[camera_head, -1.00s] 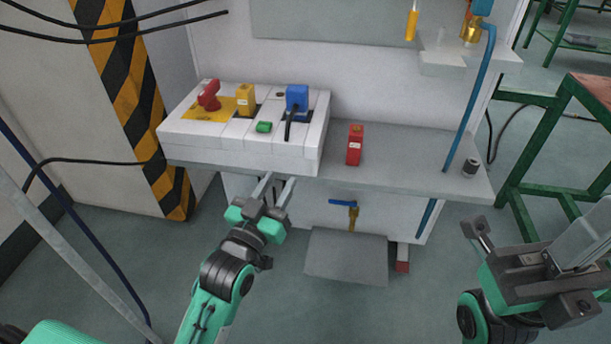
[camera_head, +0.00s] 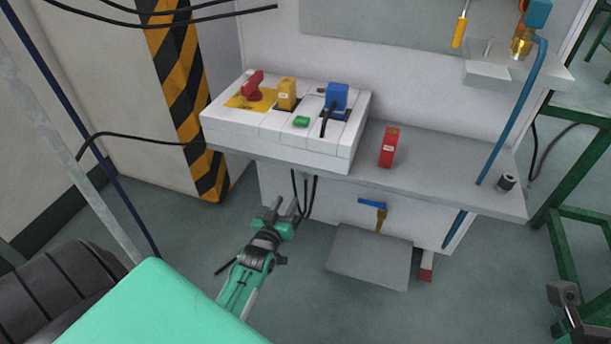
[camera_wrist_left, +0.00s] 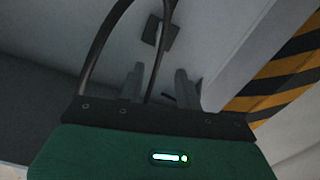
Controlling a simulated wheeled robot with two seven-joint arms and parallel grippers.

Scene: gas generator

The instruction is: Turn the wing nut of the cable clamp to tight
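My left gripper (camera_head: 283,208) is below the shelf, under the white control box. Dark cables (camera_head: 307,195) hang below the shelf beside the gripper; in the left wrist view a cable (camera_wrist_left: 98,45) loops past the fingers. Beyond the fingers, a small dark square fitting with a pale piece (camera_wrist_left: 160,33) sits on a grey surface. I cannot tell whether it is the cable clamp or its wing nut. Part of my right gripper (camera_head: 564,296) shows at the lower right edge.
The white control box (camera_head: 250,145) with red, yellow, green and blue parts stands on the grey shelf (camera_head: 450,185). A red block (camera_head: 389,148) is beside it. A blue-handled valve (camera_head: 373,206) and grey plate (camera_head: 370,262) are below. A striped post (camera_head: 180,80) stands left.

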